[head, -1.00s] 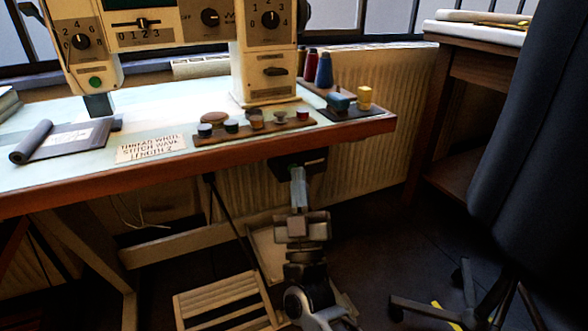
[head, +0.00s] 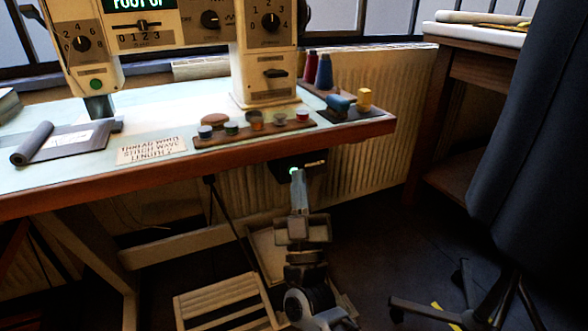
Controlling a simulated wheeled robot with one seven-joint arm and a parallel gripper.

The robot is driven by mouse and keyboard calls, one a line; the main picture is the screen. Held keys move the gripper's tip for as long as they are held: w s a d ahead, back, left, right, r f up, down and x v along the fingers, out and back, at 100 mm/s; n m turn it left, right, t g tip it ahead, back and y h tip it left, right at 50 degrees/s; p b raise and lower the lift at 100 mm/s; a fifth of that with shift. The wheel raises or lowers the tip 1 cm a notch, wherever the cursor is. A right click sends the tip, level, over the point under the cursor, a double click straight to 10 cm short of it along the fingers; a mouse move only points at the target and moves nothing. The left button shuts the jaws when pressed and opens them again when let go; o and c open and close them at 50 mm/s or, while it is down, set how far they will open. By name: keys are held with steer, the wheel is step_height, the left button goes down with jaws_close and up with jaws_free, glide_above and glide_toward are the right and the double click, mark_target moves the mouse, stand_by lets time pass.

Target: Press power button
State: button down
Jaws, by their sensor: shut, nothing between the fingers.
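A dark switch box (head: 318,163) hangs under the front edge of the table, with a small green-white light (head: 294,171) glowing on its face, where the power button seems to be. My gripper (head: 299,178) is shut and empty, pointing up at the box from below, its tips just under the light. I cannot tell whether the tips touch the box. The sewing machine (head: 160,38) stands on the table, and its display (head: 138,4) at the top edge is lit with green-white letters, partly cut off.
The table's wooden front edge (head: 230,163) runs just above my gripper. A slatted pedal (head: 228,302) lies on the floor at lower left. A dark chair (head: 530,150) stands at right. Thread spools (head: 324,70) and small pots (head: 256,120) stand on the table.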

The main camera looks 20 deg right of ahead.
steer(key=shift+s, duration=0.5)
steer(key=s+p, duration=0.2)
steer(key=s, duration=0.4)
stand_by(0.3)
stand_by(1.3)
